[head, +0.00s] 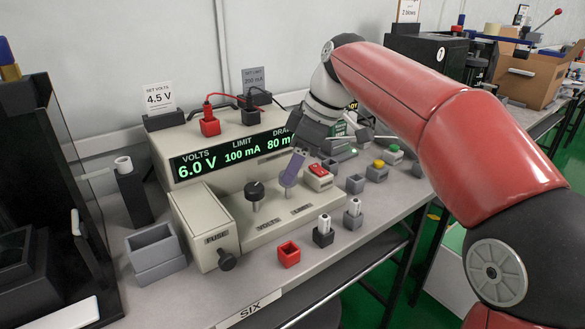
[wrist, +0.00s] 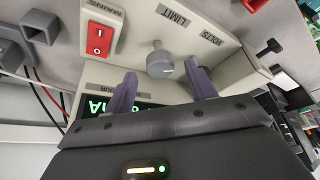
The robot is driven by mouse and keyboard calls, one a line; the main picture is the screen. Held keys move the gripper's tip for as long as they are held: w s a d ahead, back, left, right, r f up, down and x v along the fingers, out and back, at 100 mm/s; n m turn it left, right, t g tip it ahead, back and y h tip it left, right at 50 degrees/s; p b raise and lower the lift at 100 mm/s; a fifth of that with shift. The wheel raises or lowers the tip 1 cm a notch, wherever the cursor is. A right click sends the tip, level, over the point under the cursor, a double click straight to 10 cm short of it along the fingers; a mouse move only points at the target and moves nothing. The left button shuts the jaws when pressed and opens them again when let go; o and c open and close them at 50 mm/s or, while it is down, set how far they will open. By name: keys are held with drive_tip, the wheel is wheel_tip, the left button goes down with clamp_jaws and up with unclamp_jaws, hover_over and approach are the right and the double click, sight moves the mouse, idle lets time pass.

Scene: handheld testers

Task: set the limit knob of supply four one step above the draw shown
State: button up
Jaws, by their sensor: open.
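A beige bench supply (head: 215,160) stands on a bench whose front-edge label reads SIX; I see no label reading four. Its green display (head: 235,153) reads VOLTS 6.0 V, LIMIT 100 mA, DRAW 80 m, with the end covered by my arm. The grey limit knob (wrist: 160,62) shows in the wrist view beside the word LIMIT. My gripper (wrist: 161,72) is open, its purple fingertips on either side of the knob; contact cannot be told.
The red mains switch (head: 318,172) is close to the gripper; it also shows in the wrist view (wrist: 99,38). A card (head: 159,97) reads 4.5 V. Red and grey blocks, some with white pegs, stand in front. A fuse box (head: 207,225) is at left.

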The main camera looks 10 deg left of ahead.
drive_tip(key=v, duration=0.6)
drive_tip(key=shift+f, duration=0.1)
drive_tip(key=shift+d, duration=0.1)
drive_tip(key=s+d+f+m+t+h, duration=0.2)
drive_tip(key=s+d+f+m, duration=0.7)
drive_tip(key=d, duration=0.4)
drive_tip(key=s+d+f+m+t+h, duration=0.2)
drive_tip(key=s+d+f+m+t, duration=0.1)
drive_tip(key=s+d+f+m, duration=0.6)
drive_tip(key=s+d+f, duration=0.1)
drive_tip(key=s+d, duration=0.2)
drive_tip(key=shift+d+t, duration=0.3)
drive_tip(key=shift+d, duration=0.1)
